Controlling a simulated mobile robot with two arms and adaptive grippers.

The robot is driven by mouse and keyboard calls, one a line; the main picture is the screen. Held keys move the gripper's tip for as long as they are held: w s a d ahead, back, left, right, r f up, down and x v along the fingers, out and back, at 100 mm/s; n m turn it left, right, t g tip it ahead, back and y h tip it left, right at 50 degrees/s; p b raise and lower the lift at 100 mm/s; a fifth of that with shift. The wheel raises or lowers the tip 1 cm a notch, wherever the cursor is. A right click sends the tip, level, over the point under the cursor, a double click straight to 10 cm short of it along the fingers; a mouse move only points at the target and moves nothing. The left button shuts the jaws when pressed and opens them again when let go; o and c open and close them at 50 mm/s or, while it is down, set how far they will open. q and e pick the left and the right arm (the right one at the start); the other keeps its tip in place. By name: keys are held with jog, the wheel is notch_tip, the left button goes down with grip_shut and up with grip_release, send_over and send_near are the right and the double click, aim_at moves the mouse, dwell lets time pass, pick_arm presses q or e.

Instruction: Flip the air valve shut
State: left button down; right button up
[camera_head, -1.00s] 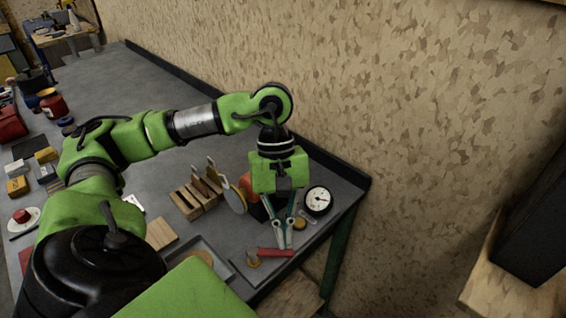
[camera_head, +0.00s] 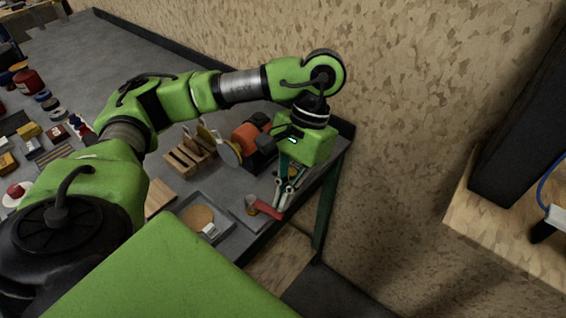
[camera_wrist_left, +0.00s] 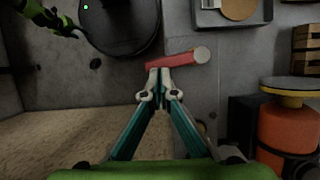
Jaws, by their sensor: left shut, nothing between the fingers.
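The air valve has a red lever (camera_head: 268,209) and a small brass part beside the lever's left end. It sits on a grey plate near the table's front right edge. My left gripper (camera_head: 282,204) is shut and empty, its fingertips down at the lever's right part. In the left wrist view the shut tips (camera_wrist_left: 159,79) are right against the side of the red lever (camera_wrist_left: 178,59), seemingly touching it. The lever's round end lies to the right there. My right gripper (camera_wrist_left: 60,22) seems to show small at the wrist view's top left; its jaws are unclear.
An orange grinder (camera_head: 250,137) with a disc stands behind the valve. A grey tray (camera_head: 182,208) with a round wooden piece is left of it. Wooden blocks (camera_head: 183,160) stand further back. The table ends just right of the valve.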

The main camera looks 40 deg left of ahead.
pick_arm(q)
jog(key=shift+s+f, duration=0.1)
jog(key=shift+s, duration=0.1)
dwell(0.5)
jog(key=v, duration=1.2)
dwell(0.4)
